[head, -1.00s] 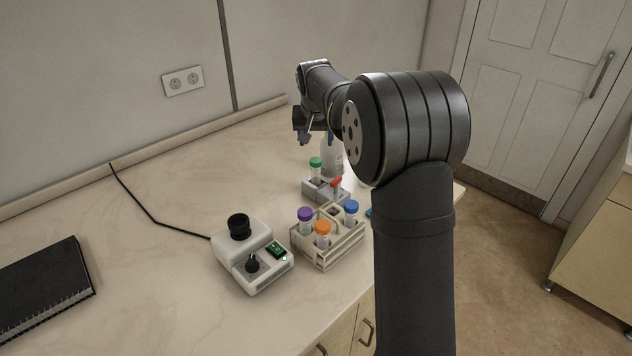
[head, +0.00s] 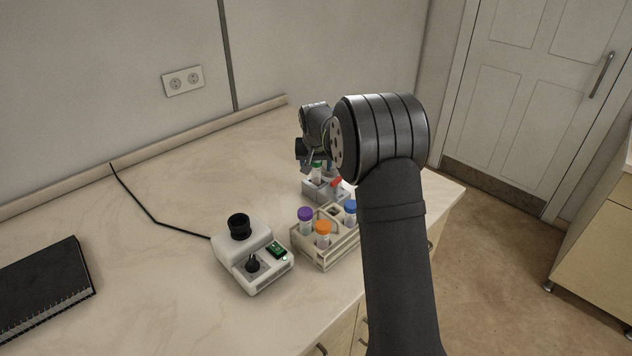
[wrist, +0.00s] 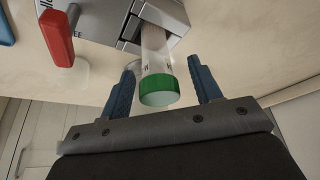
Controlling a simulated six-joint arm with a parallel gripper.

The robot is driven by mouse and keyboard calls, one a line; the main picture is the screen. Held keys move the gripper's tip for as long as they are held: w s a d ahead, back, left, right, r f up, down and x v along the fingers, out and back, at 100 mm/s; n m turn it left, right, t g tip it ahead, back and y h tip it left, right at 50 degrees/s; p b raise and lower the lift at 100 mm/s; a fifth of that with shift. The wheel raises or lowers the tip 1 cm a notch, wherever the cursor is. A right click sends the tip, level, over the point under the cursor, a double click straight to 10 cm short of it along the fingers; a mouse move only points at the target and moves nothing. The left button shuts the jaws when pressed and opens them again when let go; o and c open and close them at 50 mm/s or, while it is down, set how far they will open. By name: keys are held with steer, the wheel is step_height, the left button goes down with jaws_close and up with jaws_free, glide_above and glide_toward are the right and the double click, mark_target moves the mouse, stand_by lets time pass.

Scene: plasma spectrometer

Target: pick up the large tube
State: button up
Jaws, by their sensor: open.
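The large tube with a green cap (wrist: 160,90) stands in a grey rack (wrist: 165,14) in the wrist view. The green cap also shows in the head view (head: 316,165), at the back of the rack. My gripper (wrist: 162,85) is open, with one blue finger on each side of the capped end of the tube. I cannot tell whether either finger touches it. In the head view my gripper (head: 314,162) is just at the green cap and partly covers it.
A wooden rack (head: 327,261) with purple, orange and blue caps stands in front. A white device (head: 252,255) with black knobs is left of it.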

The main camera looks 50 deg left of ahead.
jaws_close()
stand_by(0.3)
step_height(320, 180, up, 10)
steer(key=shift+r, duration=0.1)
stand_by(0.4)
